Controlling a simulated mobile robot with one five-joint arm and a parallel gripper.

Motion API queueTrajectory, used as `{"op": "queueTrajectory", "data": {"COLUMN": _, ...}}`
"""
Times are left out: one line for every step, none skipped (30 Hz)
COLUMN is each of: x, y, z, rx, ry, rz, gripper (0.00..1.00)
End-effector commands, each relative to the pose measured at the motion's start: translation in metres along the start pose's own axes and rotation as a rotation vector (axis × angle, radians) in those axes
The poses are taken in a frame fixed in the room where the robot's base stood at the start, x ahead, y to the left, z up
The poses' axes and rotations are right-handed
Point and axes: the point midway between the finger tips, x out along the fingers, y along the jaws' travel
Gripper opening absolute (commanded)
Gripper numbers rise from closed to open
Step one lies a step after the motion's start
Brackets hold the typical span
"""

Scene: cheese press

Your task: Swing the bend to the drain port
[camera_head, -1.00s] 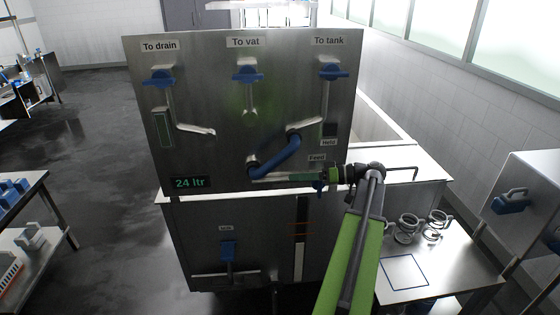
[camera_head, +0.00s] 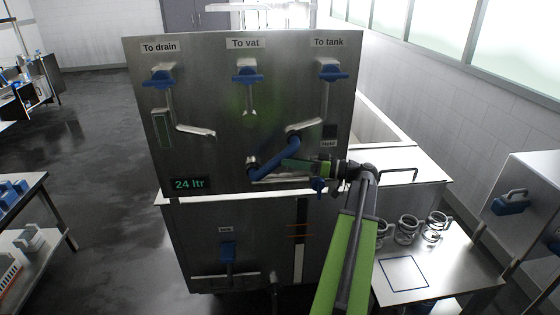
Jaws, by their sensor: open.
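The blue bend (camera_head: 274,158) runs on the steel panel from a lower-left port up to the pipe end under the "To tank" label (camera_head: 328,42). The drain port (camera_head: 208,134) is the open pipe end at the left, below the "To drain" label (camera_head: 159,47). The vat port (camera_head: 250,114) sits between them, higher up. My gripper (camera_head: 288,166) is open in front of the panel, beside the right part of the bend. Whether it touches the bend I cannot tell. My green arm rises from the bottom and partly hides the panel's lower right.
Blue valve handles (camera_head: 247,75) stick out above the ports. A small blue valve (camera_head: 319,185) is just below my gripper. A steel table with several clamps (camera_head: 407,229) stands at right.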

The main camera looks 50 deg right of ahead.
Motion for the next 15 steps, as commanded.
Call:
{"op": "queueTrajectory", "data": {"x": 0.012, "y": -0.001, "z": 0.0, "rx": 0.0, "ry": -0.001, "rz": -0.002, "gripper": 0.5}}
{"op": "queueTrajectory", "data": {"x": 0.018, "y": -0.001, "z": 0.0, "rx": 0.0, "ry": -0.001, "rz": -0.002, "gripper": 0.5}}
{"op": "queueTrajectory", "data": {"x": 0.024, "y": -0.001, "z": 0.0, "rx": 0.0, "ry": -0.001, "rz": -0.002, "gripper": 0.5}}
{"op": "queueTrajectory", "data": {"x": 0.028, "y": 0.0, "z": 0.0, "rx": 0.0, "ry": -0.001, "rz": -0.001, "gripper": 0.5}}
{"op": "queueTrajectory", "data": {"x": 0.032, "y": 0.0, "z": 0.0, "rx": 0.0, "ry": -0.001, "rz": -0.001, "gripper": 0.5}}
{"op": "queueTrajectory", "data": {"x": 0.037, "y": 0.0, "z": 0.0, "rx": 0.0, "ry": -0.001, "rz": -0.001, "gripper": 0.5}}
{"op": "queueTrajectory", "data": {"x": 0.039, "y": 0.0, "z": 0.0, "rx": 0.0, "ry": -0.001, "rz": -0.001, "gripper": 0.5}}
{"op": "queueTrajectory", "data": {"x": 0.041, "y": 0.0, "z": 0.0, "rx": 0.0, "ry": -0.001, "rz": -0.001, "gripper": 0.5}}
{"op": "queueTrajectory", "data": {"x": 0.043, "y": 0.0, "z": 0.0, "rx": 0.0, "ry": 0.0, "rz": 0.0, "gripper": 0.5}}
{"op": "queueTrajectory", "data": {"x": 0.044, "y": 0.0, "z": 0.0, "rx": 0.0, "ry": 0.0, "rz": 0.0, "gripper": 0.5}}
{"op": "queueTrajectory", "data": {"x": 0.044, "y": 0.0, "z": 0.0, "rx": 0.0, "ry": 0.0, "rz": 0.0, "gripper": 0.5}}
{"op": "queueTrajectory", "data": {"x": 0.045, "y": 0.0, "z": 0.0, "rx": 0.0, "ry": 0.0, "rz": 0.001, "gripper": 0.5}}
{"op": "queueTrajectory", "data": {"x": 0.045, "y": 0.0, "z": 0.0, "rx": 0.0, "ry": 0.0, "rz": 0.001, "gripper": 0.5}}
{"op": "queueTrajectory", "data": {"x": 0.045, "y": 0.0, "z": 0.0, "rx": 0.0, "ry": 0.0, "rz": 0.001, "gripper": 0.5}}
{"op": "queueTrajectory", "data": {"x": 0.045, "y": 0.0, "z": 0.0, "rx": 0.0, "ry": 0.0, "rz": 0.0, "gripper": 0.5}}
